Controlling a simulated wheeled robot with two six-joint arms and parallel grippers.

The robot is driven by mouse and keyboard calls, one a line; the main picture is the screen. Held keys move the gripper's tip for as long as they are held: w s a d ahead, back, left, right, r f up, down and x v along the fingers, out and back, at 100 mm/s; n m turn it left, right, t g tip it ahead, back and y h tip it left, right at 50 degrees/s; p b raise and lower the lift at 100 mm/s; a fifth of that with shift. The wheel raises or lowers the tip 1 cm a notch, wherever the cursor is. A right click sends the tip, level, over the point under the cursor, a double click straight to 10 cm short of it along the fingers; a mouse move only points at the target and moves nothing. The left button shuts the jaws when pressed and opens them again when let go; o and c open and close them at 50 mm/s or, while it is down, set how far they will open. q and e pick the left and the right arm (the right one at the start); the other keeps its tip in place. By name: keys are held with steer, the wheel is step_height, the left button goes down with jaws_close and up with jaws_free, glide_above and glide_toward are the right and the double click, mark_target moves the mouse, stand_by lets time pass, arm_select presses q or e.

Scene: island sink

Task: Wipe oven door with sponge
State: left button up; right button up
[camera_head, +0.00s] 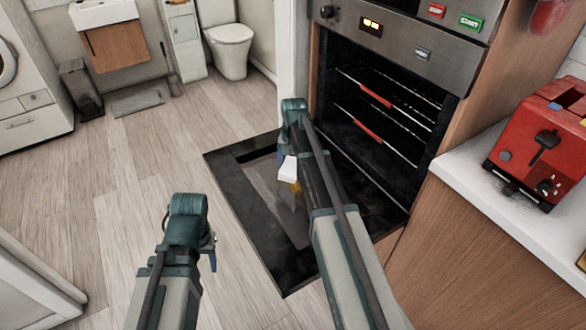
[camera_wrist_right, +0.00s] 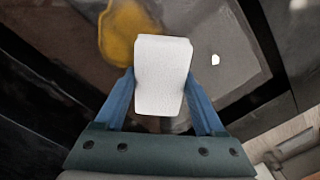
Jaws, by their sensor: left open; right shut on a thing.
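The oven (camera_head: 390,90) stands at the top right with its door (camera_head: 262,245) folded down flat and open. The door has a dark frame around a greyish glass pane, also seen in the right wrist view (camera_wrist_right: 235,45). My right gripper (camera_head: 291,168) is over the door, shut on a white sponge (camera_wrist_right: 162,75). A yellow-orange stain (camera_wrist_right: 118,35) shows on the glass beside the sponge in the right wrist view. I cannot tell whether the sponge touches the glass. My left gripper (camera_head: 212,250) is left of the door, over the floor, open and empty; its fingers are partly hidden.
Oven racks (camera_head: 385,110) with red strips sit inside the oven. A red toaster (camera_head: 540,145) stands on the white counter (camera_head: 490,195) at right. Wooden floor (camera_head: 130,160) is clear to the left, with a toilet (camera_head: 230,45) beyond.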

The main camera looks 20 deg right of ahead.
mark_target(296, 172)
steer(key=shift+w, duration=0.1)
steer(key=shift+s+d+f, duration=0.1)
steer(key=shift+s+d, duration=0.1)
steer(key=shift+s, duration=1.65)
steer(key=shift+s, duration=0.1)
steer(key=shift+s+d, duration=0.2)
steer(key=shift+s, duration=0.65)
steer(key=shift+s+d, duration=0.2)
steer(key=shift+s, duration=0.65)
